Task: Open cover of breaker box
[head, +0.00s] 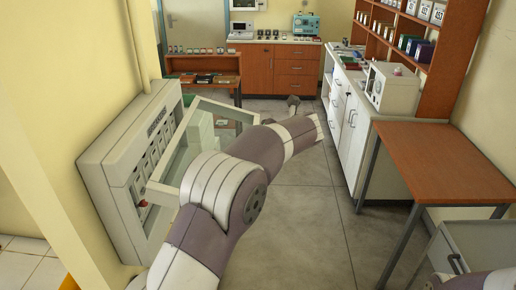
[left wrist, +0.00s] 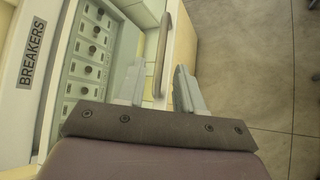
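The grey breaker box (head: 95,165) is mounted on the yellow wall at left in the head view. Its framed, see-through cover (head: 228,108) stands out from the box face at an angle, with switches visible behind it. In the left wrist view the box's BREAKERS label (left wrist: 31,53) and a row of round knobs are at left. A long brownish handle bar (left wrist: 163,55) lies ahead of and between the fingers of my left gripper (left wrist: 158,80). The fingers are apart, and I see no contact with the bar.
A brown-topped table (head: 440,155) and white cabinets (head: 350,130) stand at right. A wooden cabinet (head: 280,70) and a low shelf (head: 205,66) are at the back. The grey floor (head: 300,225) between is clear. Part of my right arm shows at the bottom right corner.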

